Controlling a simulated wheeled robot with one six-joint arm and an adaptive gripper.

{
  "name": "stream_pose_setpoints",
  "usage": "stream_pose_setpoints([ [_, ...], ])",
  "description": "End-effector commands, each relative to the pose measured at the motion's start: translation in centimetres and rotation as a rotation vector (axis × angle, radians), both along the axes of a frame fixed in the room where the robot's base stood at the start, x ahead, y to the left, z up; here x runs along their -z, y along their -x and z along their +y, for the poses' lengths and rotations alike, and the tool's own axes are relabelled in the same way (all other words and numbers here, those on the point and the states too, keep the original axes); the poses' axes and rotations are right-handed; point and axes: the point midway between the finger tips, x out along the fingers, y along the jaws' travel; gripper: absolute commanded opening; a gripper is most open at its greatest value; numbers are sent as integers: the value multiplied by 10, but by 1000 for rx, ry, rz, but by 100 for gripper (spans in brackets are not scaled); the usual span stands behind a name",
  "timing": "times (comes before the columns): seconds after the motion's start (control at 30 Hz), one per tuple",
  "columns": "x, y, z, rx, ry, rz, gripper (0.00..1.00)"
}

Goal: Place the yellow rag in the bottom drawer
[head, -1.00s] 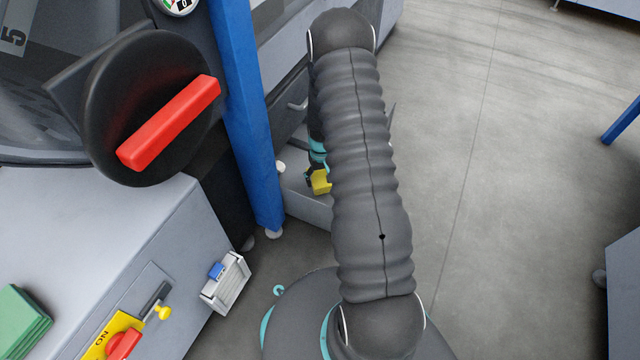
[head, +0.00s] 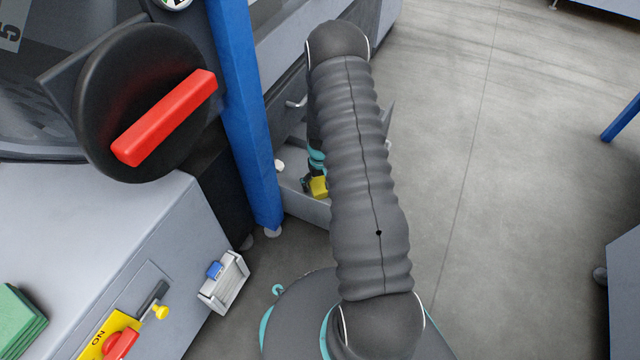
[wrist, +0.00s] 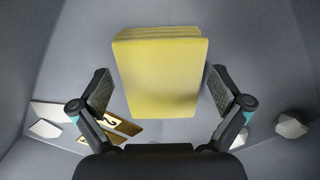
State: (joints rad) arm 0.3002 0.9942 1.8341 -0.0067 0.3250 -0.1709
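The yellow rag (wrist: 160,78), a folded stack, lies between the two fingers of my gripper (wrist: 160,85) in the wrist view. The fingers are apart, with a narrow gap showing on each side of the rag. Grey surfaces surround it. In the head view the rag (head: 319,187) shows as a small yellow patch at the open bottom drawer (head: 305,207), low beside the blue post. My arm hides much of the drawer and most of my gripper (head: 309,184). I cannot tell whether the rag rests fully on the drawer floor.
The blue post (head: 245,120) stands just left of the drawer. A black disc with a red handle (head: 165,118) is at upper left. A grey cabinet with a yellow switch plate (head: 105,335) is at lower left. The floor (head: 500,180) on the right is clear.

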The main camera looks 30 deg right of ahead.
Motion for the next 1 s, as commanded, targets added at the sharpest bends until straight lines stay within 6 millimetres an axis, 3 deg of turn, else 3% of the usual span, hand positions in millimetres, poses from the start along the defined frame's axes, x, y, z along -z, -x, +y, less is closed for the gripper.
stream_pose_setpoints([
  [0.2,-2,0,0,0,0,0,100],
  [0.37,-15,-1,0,0,0,-2,100],
  [0.8,-99,-2,0,-1,1,-3,100],
  [1.0,-118,-2,0,-1,1,-1,100],
])
